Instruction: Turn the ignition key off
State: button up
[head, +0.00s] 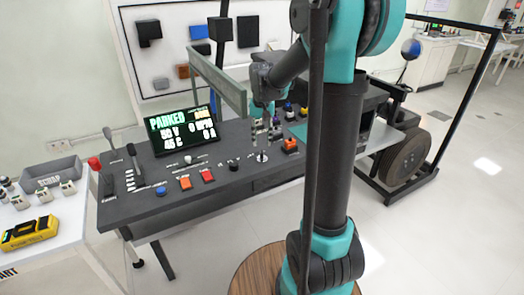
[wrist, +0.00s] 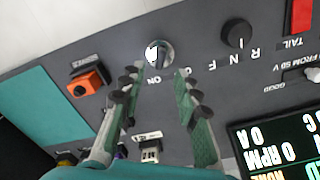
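The ignition key (wrist: 159,53) is a silver, round-based switch on the dark console, with "ON" lettering beside it in the wrist view. It also shows as a small silver piece (head: 262,156) on the console in the head view. My gripper (wrist: 158,74) is open, its two green-and-black fingers spread apart. In the wrist view the key appears just beyond the gap between the fingertips, with nothing held. In the head view my gripper (head: 265,128) hangs over the console above the key. The key's exact angle is hard to read.
A black R-N-F knob (wrist: 236,35) sits beside the key. An orange service switch (wrist: 90,83) is on the other side. The display (head: 183,130) reads PARKED. Orange and red switches line the console (head: 215,210). A green-grey bar (head: 218,82) rises behind the gripper.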

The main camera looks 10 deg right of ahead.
aim_at(262, 151)
jog(key=shift+f, duration=2.7)
jog(key=shift+c, duration=0.3)
grip_shut()
